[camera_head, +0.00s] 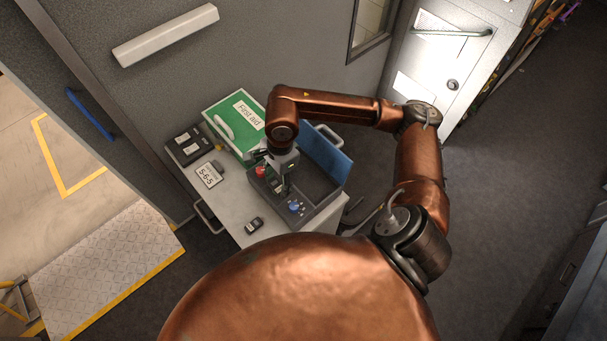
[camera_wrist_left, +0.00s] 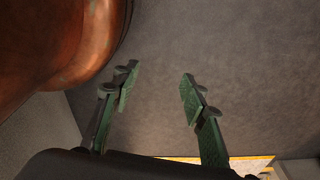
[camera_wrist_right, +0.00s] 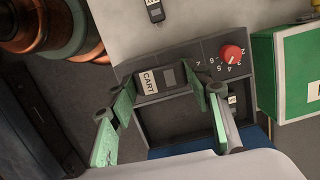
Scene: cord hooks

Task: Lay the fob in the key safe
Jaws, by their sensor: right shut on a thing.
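The key safe (camera_head: 317,212) is a dark open box on the cart, with its blue lid (camera_head: 326,158) raised on the far right side. It also shows in the right wrist view (camera_wrist_right: 180,128), with a red dial (camera_wrist_right: 232,53) on its panel. My right gripper (camera_head: 283,189) reaches down over the safe. In the right wrist view it (camera_wrist_right: 163,84) is shut on a dark fob (camera_wrist_right: 150,82) labelled CART, held over the safe's opening. I cannot tell whether the fob touches the safe. My left gripper (camera_wrist_left: 160,82) is open and empty above the grey floor.
A second dark fob (camera_head: 254,225) lies on the cart top (camera_head: 225,205). A green first-aid case (camera_head: 235,122), a black box (camera_head: 187,145) and a 5-6-5 card (camera_head: 208,174) stand nearby. A small blue item (camera_head: 295,207) shows at the safe's near side.

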